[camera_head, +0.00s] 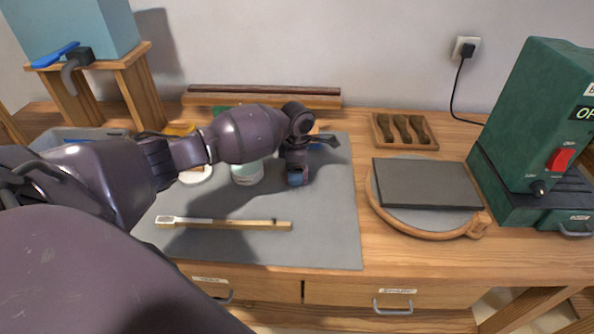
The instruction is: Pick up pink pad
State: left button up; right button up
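My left arm reaches in from the left across the grey mat (325,240). Its gripper (297,172) points down over the mat's far right part. A small round item (296,179), bluish with a dull pinkish side, shows at the fingertips. I cannot tell whether it is the pink pad, or whether the fingers are closed on it. No other pink pad is clear to see. My arm hides part of the mat's far side. My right gripper is not in view.
A white-green jar (247,174) and a pale round dish (196,175) stand left of the gripper. A wooden stick (225,224) lies in front. A dark slab (425,184) rests on a round board at right, beside a green machine (535,120). The mat's front right is clear.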

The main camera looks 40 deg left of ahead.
pick_arm(q)
jog(key=c, duration=0.6)
jog(key=shift+r, duration=0.15)
jog(key=shift+c, duration=0.2)
notch_tip(320, 180, up, 20)
jog(key=p, duration=0.4)
jog(key=o, duration=0.3)
jog(key=shift+c, duration=1)
